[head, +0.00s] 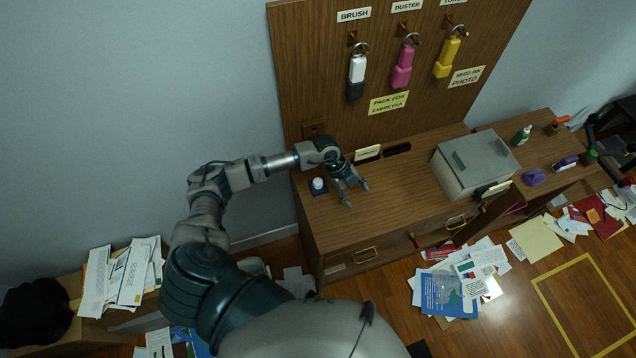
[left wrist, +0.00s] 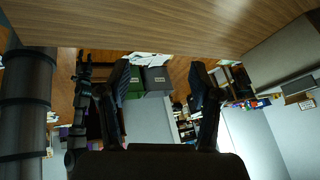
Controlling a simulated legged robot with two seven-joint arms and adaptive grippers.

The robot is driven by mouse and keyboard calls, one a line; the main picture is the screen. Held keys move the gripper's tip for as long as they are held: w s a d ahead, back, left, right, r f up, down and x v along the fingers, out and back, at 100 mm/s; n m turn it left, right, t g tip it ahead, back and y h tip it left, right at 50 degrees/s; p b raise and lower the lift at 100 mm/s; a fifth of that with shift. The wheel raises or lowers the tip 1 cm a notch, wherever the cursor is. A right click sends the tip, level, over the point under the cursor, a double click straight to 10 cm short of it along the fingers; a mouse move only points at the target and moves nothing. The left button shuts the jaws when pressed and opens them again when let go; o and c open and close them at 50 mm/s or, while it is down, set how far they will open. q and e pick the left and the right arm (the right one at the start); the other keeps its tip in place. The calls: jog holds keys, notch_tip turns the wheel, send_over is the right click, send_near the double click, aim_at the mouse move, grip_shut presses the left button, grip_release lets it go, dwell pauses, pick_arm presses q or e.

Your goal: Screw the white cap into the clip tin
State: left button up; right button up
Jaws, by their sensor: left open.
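A small white cap (head: 318,183) sits on top of a dark blue square piece (head: 319,191) at the left end of the wooden cabinet top. I cannot tell whether this blue piece is the clip tin, or how the cap is seated on it. My left gripper (head: 356,196) is just right of the cap, over the cabinet top, apart from it. Its fingers are spread and empty. In the left wrist view the fingers (left wrist: 163,80) also stand apart with nothing between them; cap and tin do not show there. My right gripper is not in view.
A grey box (head: 474,162) stands at the right of the cabinet top (head: 400,204). A dark slot (head: 397,149) and a small label lie behind the gripper. A pegboard panel (head: 310,60) with hanging tags rises behind. Papers (head: 450,285) litter the floor.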

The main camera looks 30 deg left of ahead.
pick_arm(q)
jog(key=d+r+t+h, duration=0.1)
jog(key=d+r+h, duration=0.2)
jog(key=d, duration=0.3)
jog(key=s+d+r+t+h, duration=0.1)
jog(key=d+r+h, duration=0.3)
jog(key=d, duration=0.3)
jog(key=shift+s+d+r+t+h, duration=0.15)
jog(key=shift+d+r+t+h, duration=0.1)
jog(key=shift+t+h, duration=0.15)
